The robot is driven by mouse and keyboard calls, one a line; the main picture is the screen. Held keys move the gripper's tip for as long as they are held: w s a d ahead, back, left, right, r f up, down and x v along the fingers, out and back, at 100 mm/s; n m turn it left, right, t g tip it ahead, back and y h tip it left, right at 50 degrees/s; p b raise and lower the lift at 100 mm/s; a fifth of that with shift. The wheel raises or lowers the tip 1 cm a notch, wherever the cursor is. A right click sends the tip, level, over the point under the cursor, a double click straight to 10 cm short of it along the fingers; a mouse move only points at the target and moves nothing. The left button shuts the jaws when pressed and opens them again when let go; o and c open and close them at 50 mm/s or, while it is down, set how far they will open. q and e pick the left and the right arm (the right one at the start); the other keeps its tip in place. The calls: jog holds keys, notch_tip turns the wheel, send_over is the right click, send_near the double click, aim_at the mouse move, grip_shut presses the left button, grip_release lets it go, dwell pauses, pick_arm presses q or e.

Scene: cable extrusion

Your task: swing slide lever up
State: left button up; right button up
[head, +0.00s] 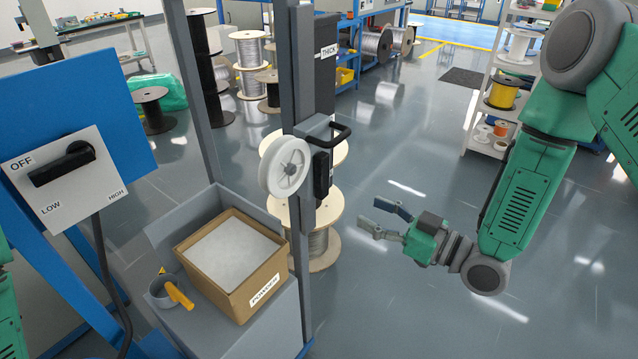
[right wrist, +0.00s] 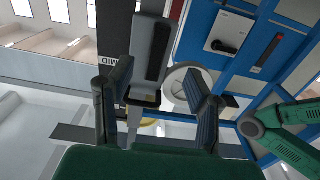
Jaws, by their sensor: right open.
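The slide lever (head: 335,137) is a black handle on a grey carriage that sits on a vertical dark post, below a THICK label (head: 328,51). A white spool wheel (head: 286,167) is beside it on the left. My right gripper (head: 374,216) is open and empty, right of the lever and lower in the head view, apart from it. In the right wrist view, the two fingers of my right gripper (right wrist: 158,98) are spread, with the grey post between and beyond them and the white wheel (right wrist: 185,88) behind the right finger. My left gripper is not in view.
A cardboard box of white powder (head: 232,258) and a scoop cup (head: 170,291) stand at lower left. A blue panel with a rotary switch (head: 62,163) is at left. Wooden cable spools (head: 318,240) stand behind the post.

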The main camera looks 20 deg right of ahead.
aim_at(326, 191)
jog(key=p+x, duration=0.1)
jog(key=x, duration=1)
jog(key=shift+w+a, duration=0.2)
jog(key=shift+w, duration=0.05)
grip_shut()
